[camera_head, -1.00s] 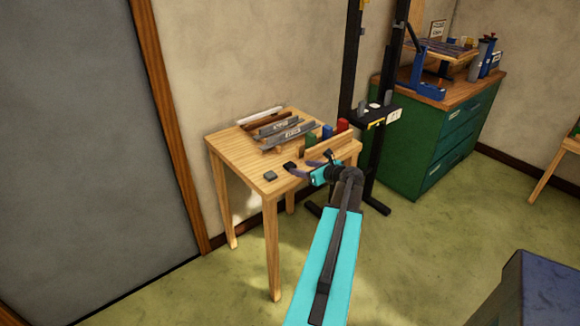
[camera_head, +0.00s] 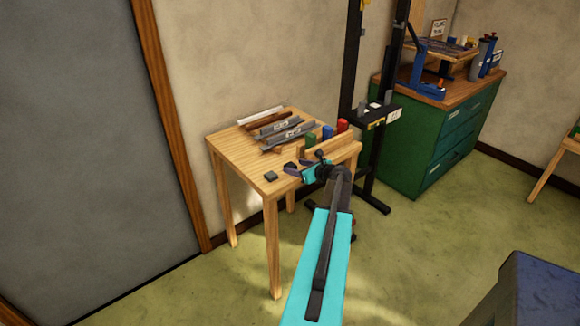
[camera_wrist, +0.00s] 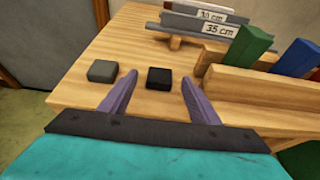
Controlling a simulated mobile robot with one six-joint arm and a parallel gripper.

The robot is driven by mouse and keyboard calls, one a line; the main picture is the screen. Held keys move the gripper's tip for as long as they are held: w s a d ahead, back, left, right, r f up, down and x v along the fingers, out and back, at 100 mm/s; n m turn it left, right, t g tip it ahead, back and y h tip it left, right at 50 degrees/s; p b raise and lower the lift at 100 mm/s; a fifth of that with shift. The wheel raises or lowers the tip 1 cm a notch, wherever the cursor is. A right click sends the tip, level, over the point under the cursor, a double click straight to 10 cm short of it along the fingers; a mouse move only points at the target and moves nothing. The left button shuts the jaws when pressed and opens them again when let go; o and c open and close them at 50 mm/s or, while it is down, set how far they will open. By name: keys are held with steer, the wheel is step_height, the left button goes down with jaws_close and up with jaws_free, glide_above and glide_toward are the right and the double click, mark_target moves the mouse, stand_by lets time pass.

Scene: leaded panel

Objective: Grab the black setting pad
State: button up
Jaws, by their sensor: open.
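The black setting pad (camera_wrist: 160,78) is a small dark block lying on the wooden table (camera_wrist: 75,82). In the wrist view it sits ahead of my gripper (camera_wrist: 160,97), between the lines of its two purple fingers. My gripper is open and empty, with its fingertips near the pad but not around it. In the head view the black pad (camera_head: 290,167) shows at the table's front, just left of my gripper (camera_head: 297,169). A grey pad (camera_wrist: 103,70) of similar size lies to its left, also seen in the head view (camera_head: 271,176).
A wooden rack with green (camera_wrist: 248,46), blue (camera_wrist: 294,60) and red-handled tools stands right of the pads. Labelled metal strips (camera_wrist: 200,25) lie on a holder behind. A black upright stand (camera_head: 352,60) and a green cabinet (camera_head: 440,140) are to the right.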

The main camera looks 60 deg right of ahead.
steer(key=shift+p+x, duration=0.3)
steer(key=shift+x, duration=1)
steer(key=c, duration=1.1)
